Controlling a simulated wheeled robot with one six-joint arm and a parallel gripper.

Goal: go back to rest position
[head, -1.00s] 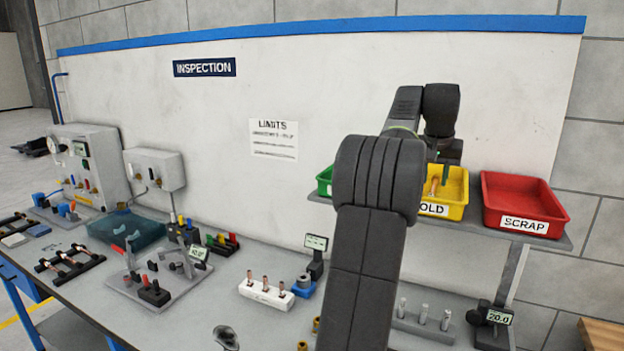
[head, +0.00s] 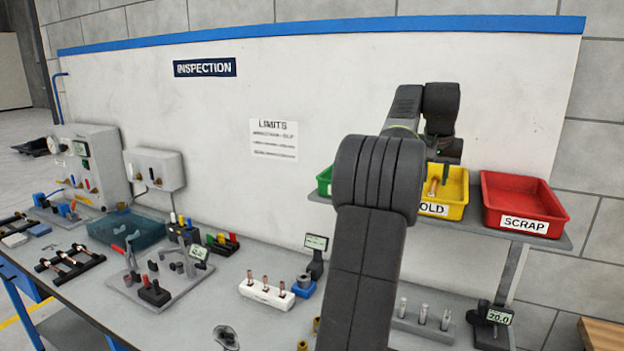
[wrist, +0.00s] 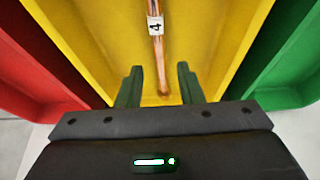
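My gripper (wrist: 160,70) is open, its two dark green fingers apart with nothing held between them. It is over the yellow bin (head: 455,211), which also fills the middle of the wrist view (wrist: 215,35). A copper tube (wrist: 161,65) with a white tag marked 4 lies in that bin, seen beyond and between the fingers. In the head view the tube (head: 433,188) shows as a small copper piece inside the bin. My arm hides part of the shelf and the bin's left side.
A red SCRAP bin (head: 524,203) stands right of the yellow one and a green bin (head: 325,181) left, partly hidden. Below, the bench holds a white block with copper tubes (head: 266,293), gauges and fixtures. The wall panel (head: 350,100) stands behind.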

